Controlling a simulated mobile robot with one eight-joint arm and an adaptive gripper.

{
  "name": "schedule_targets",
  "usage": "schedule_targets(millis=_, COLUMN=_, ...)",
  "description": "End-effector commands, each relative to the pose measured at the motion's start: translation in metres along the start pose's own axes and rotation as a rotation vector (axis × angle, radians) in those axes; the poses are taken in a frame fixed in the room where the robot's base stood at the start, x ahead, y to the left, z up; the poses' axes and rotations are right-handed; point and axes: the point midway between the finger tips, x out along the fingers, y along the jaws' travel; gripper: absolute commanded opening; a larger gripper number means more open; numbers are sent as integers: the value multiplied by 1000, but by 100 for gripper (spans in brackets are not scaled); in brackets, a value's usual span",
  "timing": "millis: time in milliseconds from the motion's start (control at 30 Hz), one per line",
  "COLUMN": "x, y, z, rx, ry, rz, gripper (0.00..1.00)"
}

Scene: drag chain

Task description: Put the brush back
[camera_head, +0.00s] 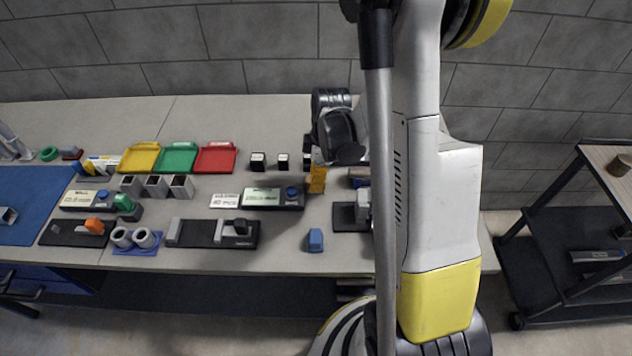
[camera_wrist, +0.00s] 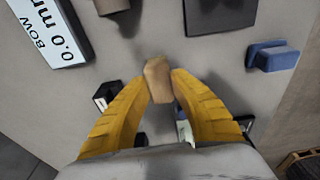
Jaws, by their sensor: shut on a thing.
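My gripper (camera_wrist: 158,82) has yellow fingers closed on a tan, wood-coloured piece in the wrist view, which looks like the end of the brush (camera_wrist: 157,75). The rest of the brush is hidden by the fingers and the grey gripper body. In the head view my gripper (camera_head: 316,180) is over the table, just right of the display panel. The held piece cannot be made out there.
A display panel (camera_head: 273,197) also shows in the wrist view (camera_wrist: 50,35). Yellow (camera_head: 140,157), green (camera_head: 176,157) and red (camera_head: 215,158) trays stand behind. A blue block (camera_head: 315,240) lies near the front edge. A shelf cart (camera_head: 565,270) stands right.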

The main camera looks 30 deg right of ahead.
Motion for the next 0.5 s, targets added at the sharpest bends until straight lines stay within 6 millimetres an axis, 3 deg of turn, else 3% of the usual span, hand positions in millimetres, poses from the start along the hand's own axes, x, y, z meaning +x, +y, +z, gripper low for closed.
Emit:
schedule_targets(millis=333, x=4, y=0, z=1, rx=0, ry=0, rz=0, gripper=0)
schedule_targets(millis=367, x=4, y=0, z=1, rx=0, ry=0, rz=0, gripper=29)
schedule_targets(millis=400, x=3, y=0, z=1, rx=0, ry=0, rz=0, gripper=41)
schedule_targets(millis=500, x=3, y=0, z=1, rx=0, ry=0, rz=0, gripper=44)
